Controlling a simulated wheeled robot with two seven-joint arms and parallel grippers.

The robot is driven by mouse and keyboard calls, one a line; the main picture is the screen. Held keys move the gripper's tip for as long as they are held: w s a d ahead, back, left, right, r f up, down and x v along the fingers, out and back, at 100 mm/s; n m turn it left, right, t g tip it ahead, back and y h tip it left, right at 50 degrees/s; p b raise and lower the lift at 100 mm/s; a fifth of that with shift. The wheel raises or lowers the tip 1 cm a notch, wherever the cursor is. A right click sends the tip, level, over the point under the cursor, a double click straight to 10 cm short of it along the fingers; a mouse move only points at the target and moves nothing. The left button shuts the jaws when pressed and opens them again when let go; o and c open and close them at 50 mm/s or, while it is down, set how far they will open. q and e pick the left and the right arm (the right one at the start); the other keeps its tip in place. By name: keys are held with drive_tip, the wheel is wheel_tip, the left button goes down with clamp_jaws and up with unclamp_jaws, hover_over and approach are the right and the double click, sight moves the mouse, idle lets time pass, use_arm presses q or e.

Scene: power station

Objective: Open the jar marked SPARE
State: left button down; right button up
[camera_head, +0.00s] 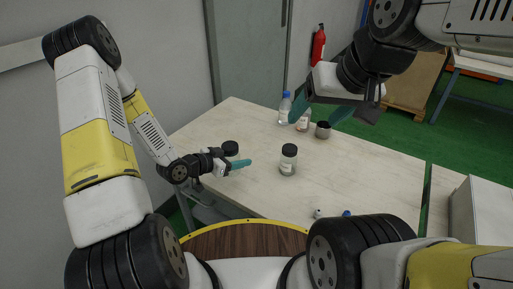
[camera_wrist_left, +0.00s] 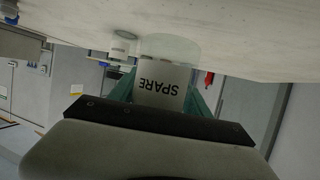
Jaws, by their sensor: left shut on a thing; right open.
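The jar marked SPARE (camera_wrist_left: 163,87) shows upside down in the left wrist view, between my left gripper's teal fingers (camera_wrist_left: 163,92). Its clear base is at or close to the table surface; I cannot tell if they touch. In the head view its black lid (camera_head: 230,148) shows just behind my left gripper (camera_head: 238,164), which is shut on the jar and hides most of its body. The lid looks in place. My right gripper (camera_head: 320,110) is open and empty, above the far part of the table, away from the SPARE jar.
Another black-lidded jar (camera_head: 288,160) stands mid-table (camera_head: 258,190). A blue-capped bottle (camera_head: 285,108), a labelled jar (camera_head: 302,124) and a dark-lidded jar (camera_head: 323,130) stand farther back, near my right gripper. Small items (camera_head: 318,213) lie at the near edge. The table's right part is clear.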

use_arm(q)
drive_tip(key=w+d, duration=0.1)
drive_tip(key=w, duration=0.4)
drive_tip(key=w+d+f, duration=0.1)
drive_tip(key=w+d, duration=0.1)
drive_tip(key=w, duration=0.2)
drive_tip(key=w+d, duration=0.2)
drive_tip(key=w, duration=0.3)
drive_tip(key=shift+w+d+f, duration=0.1)
drive_tip(key=shift+w+f, duration=0.1)
drive_tip(key=shift+w, duration=0.15)
drive_tip(key=shift+w+f, duration=0.1)
drive_tip(key=shift+f, duration=1.65)
drive_tip(key=shift+f, duration=0.1)
drive_tip(key=shift+c, duration=2.4)
unclamp_jaws()
drive_tip(key=shift+f, duration=0.1)
